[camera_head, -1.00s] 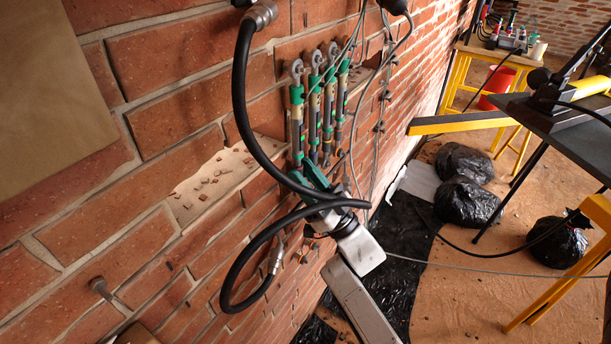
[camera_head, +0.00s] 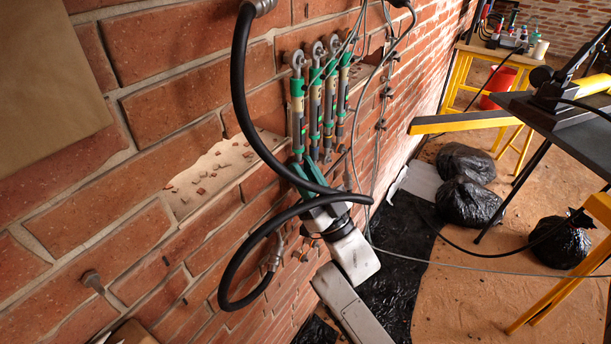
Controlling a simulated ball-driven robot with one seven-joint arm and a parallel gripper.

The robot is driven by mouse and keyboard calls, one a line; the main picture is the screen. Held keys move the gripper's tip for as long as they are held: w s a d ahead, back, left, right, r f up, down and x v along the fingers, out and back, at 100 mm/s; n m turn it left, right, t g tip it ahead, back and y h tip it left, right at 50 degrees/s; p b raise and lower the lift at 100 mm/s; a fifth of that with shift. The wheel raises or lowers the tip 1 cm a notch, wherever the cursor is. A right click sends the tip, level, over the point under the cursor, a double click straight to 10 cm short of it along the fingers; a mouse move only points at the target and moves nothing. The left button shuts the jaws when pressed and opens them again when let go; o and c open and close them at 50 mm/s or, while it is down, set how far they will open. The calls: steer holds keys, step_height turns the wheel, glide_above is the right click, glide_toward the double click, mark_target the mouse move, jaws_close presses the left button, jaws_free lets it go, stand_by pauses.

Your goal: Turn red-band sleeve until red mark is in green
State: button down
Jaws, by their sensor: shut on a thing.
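Several slim grey turnbuckle-like rods with green and pale bands hang side by side on the brick wall in the head view; the leftmost rod (camera_head: 297,103) is nearest me. My gripper (camera_head: 306,172), with teal fingers, reaches up to the lower ends of the left rods. It is shut on a sleeve there, seemingly on the leftmost rod. The fingers and a black hose cover the grip, and the red band and red mark are too small or hidden to make out. My white wrist is below right of the fingers.
A thick black hose (camera_head: 239,95) loops in front of my gripper and wrist. Thin grey cables (camera_head: 378,110) hang right of the rods. A broken brick ledge (camera_head: 215,175) is to the left. Black bags (camera_head: 468,201) and yellow trestles stand on the floor at right.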

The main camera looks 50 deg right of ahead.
steer(key=shift+h, duration=0.5)
steer(key=c, duration=1)
jaws_free()
steer(key=shift+s+f, duration=0.1)
steer(key=b+v, duration=0.1)
steer(key=v, duration=0.9)
steer(key=shift+s+a+f+b, duration=0.1)
steer(key=shift+s+f+b, duration=0.15)
steer(key=shift+b, duration=0.15)
steer(key=shift+c, duration=0.3)
